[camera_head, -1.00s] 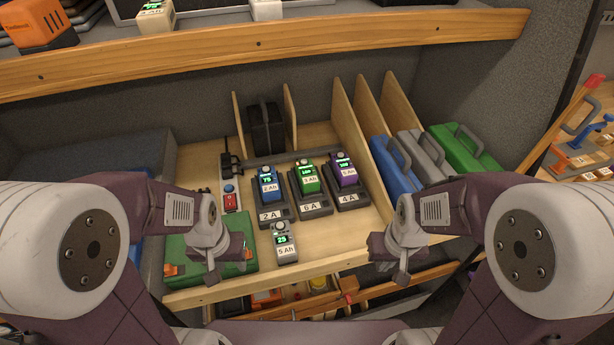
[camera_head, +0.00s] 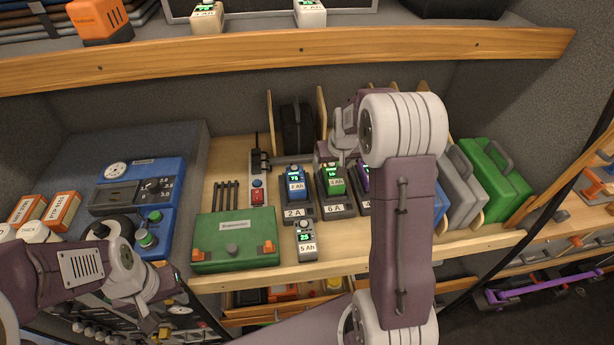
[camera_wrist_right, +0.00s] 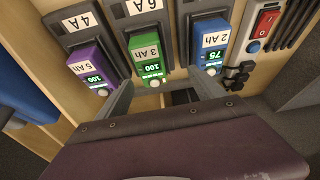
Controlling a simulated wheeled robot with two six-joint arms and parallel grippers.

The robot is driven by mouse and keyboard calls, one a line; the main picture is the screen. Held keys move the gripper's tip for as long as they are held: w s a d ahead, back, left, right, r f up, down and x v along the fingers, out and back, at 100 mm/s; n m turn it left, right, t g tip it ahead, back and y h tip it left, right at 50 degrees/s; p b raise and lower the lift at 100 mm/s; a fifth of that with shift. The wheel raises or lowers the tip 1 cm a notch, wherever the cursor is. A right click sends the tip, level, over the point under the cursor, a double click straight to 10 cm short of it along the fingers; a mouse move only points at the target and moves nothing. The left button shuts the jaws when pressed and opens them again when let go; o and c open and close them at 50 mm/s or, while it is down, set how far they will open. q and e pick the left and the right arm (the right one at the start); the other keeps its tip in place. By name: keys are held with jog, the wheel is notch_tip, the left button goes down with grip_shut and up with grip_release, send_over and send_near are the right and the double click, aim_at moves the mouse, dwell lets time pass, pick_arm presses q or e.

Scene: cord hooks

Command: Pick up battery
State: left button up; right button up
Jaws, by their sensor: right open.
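A blue 2 Ah battery (camera_head: 296,182) sits in the 2 A charger (camera_head: 298,212), and a green 3 Ah battery (camera_head: 333,182) sits in the 6 A charger (camera_head: 336,208). A purple 5 Ah battery (camera_wrist_right: 90,67) sits in the 4 A charger (camera_wrist_right: 85,20); my right arm mostly hides it in the head view. A grey 5 Ah battery (camera_head: 306,240) stands in front of the chargers. My right gripper (camera_wrist_right: 162,80) is open, its fingers apart near the green battery's display end. My left gripper (camera_head: 158,318) is low at the left, away from the batteries; its jaw opening is unclear.
A green case (camera_head: 235,238) and a power strip (camera_head: 257,180) lie left of the chargers. Wooden dividers (camera_head: 322,115) and a black case (camera_head: 297,128) stand behind. Upright cases, including a green one (camera_head: 494,180), stand right. A shelf edge (camera_head: 280,55) runs above.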

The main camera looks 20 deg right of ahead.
aim_at(335, 179)
jog(key=shift+s+d+f, duration=0.15)
jog(key=shift+s+d, duration=0.05)
jog(key=shift+d, duration=0.25)
jog(key=shift+s+d+f, duration=0.1)
jog(key=shift+s+d, duration=0.05)
jog(key=shift+d, duration=0.25)
jog(key=shift+w+d+f, duration=0.1)
jog(key=shift+f, duration=0.3)
jog(key=shift+p+x, duration=0.55)
jog(key=shift+x, duration=0.6)
jog(key=shift+w+f, duration=0.25)
jog(key=shift+f, duration=0.15)
jog(key=shift+w+f+p, duration=0.15)
jog(key=shift+f+p, duration=0.15)
jog(key=shift+p, duration=0.05)
jog(key=p+x, duration=0.1)
jog(key=x, duration=0.2)
jog(key=shift+w+d+f, duration=0.2)
jog(key=shift+f, duration=0.15)
jog(key=shift+w+f, duration=0.2)
jog(key=shift+f, duration=0.05)
jog(key=shift+s+r, duration=0.1)
jog(key=shift+s, duration=0.05)
jog(key=c, duration=1)
pick_arm(q)
jog(key=r, duration=0.3)
jog(key=shift+d+r, duration=0.1)
jog(key=shift+d, duration=0.15)
pick_arm(e)
grip_shut()
